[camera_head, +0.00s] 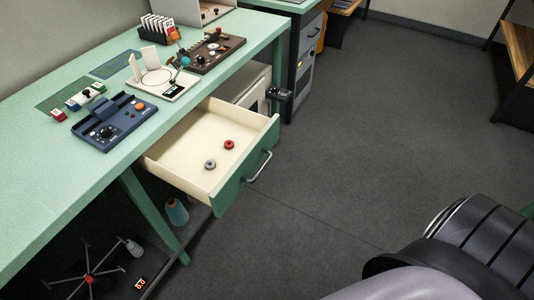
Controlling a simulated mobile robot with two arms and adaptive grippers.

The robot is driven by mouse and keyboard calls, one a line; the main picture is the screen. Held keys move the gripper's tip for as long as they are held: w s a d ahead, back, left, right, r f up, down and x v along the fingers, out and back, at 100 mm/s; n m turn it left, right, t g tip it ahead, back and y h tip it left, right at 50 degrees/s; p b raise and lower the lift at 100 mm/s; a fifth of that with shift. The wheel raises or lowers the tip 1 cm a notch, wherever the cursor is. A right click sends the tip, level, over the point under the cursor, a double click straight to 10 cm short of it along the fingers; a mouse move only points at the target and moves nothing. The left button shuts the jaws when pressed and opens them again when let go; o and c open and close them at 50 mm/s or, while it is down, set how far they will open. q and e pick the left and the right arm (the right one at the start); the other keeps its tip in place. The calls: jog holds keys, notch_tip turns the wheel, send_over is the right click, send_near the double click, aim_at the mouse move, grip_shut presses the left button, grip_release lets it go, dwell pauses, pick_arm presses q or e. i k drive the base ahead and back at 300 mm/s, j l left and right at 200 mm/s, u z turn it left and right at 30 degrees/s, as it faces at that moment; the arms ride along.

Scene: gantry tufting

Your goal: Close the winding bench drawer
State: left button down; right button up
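The winding bench drawer (187,168) is pulled out from under the green bench (48,200). Its inside is cream, its front is green, and a metal bar handle (259,167) is on that front. A red ring-shaped piece (229,145) and a grey one (210,165) lie in the drawer. A dark grey and black part of my own body fills the lower right corner. Neither of my grippers is in view, and nothing touches the handle.
On the bench stand a blue control box (113,122), a cream device (161,84), a brown control box (215,52) and a card rack (157,28). A teal spool (177,211) stands below the drawer. The floor (365,120) right of the drawer is clear. A wooden shelf (519,45) stands far right.

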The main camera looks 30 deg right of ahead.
aim_at(179, 158)
jog(key=i+z, duration=0.2)
jog(key=z, duration=0.3)
jog(key=i+j+z, duration=0.1)
jog(key=z, duration=0.4)
jog(key=i+j, duration=0.05)
jog(key=i, duration=0.05)
